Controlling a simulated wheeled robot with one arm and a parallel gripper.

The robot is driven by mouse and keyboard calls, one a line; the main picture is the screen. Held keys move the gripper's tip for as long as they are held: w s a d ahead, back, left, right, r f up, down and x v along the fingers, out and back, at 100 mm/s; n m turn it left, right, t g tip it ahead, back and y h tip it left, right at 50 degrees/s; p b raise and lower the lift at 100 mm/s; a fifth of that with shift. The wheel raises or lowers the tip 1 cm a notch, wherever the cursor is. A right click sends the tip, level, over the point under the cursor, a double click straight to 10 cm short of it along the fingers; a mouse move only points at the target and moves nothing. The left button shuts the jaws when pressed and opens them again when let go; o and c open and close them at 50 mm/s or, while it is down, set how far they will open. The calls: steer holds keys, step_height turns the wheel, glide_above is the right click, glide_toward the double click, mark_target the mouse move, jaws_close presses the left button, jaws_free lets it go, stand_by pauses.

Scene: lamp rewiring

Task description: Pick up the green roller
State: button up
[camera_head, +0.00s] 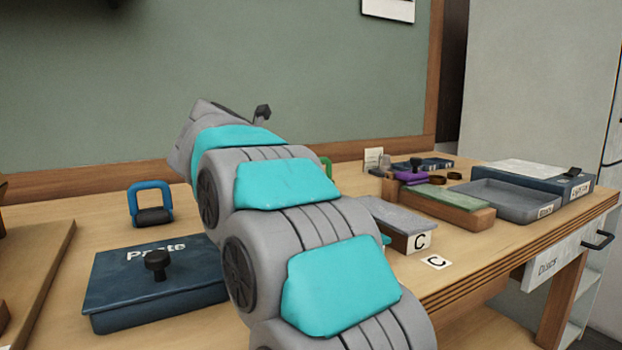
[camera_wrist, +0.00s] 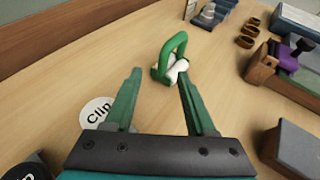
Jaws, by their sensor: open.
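The green roller (camera_wrist: 173,53) stands on the wooden table in the wrist view, with a green loop handle and a white cylinder at its base. My gripper (camera_wrist: 156,80) is open and empty, its two green fingers pointing toward the roller. The roller is just beyond the fingertips, roughly centred between them and a little to the right. In the head view only a small piece of the green handle (camera_head: 326,167) shows behind my arm; the rest is hidden.
A round "Clip" label (camera_wrist: 97,113) lies by the left finger. A blue-handled roller (camera_head: 152,205) and a dark "Paste" box (camera_head: 120,294) are left of my arm. A block marked C (camera_head: 396,222), a wooden block with a green top (camera_head: 450,207) and a grey tray (camera_head: 512,202) are right.

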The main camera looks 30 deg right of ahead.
steer(key=x, duration=0.4)
steer(key=p+x, duration=0.1)
steer(key=x, duration=0.1)
steer(key=shift+s+d+r, duration=0.1)
steer(key=shift+s+d, duration=0.1)
steer(key=shift+s, duration=0.1)
steer(key=shift+w+d+f, duration=0.25)
steer(key=shift+w+d, duration=0.1)
steer(key=shift+d, duration=0.1)
jaws_close()
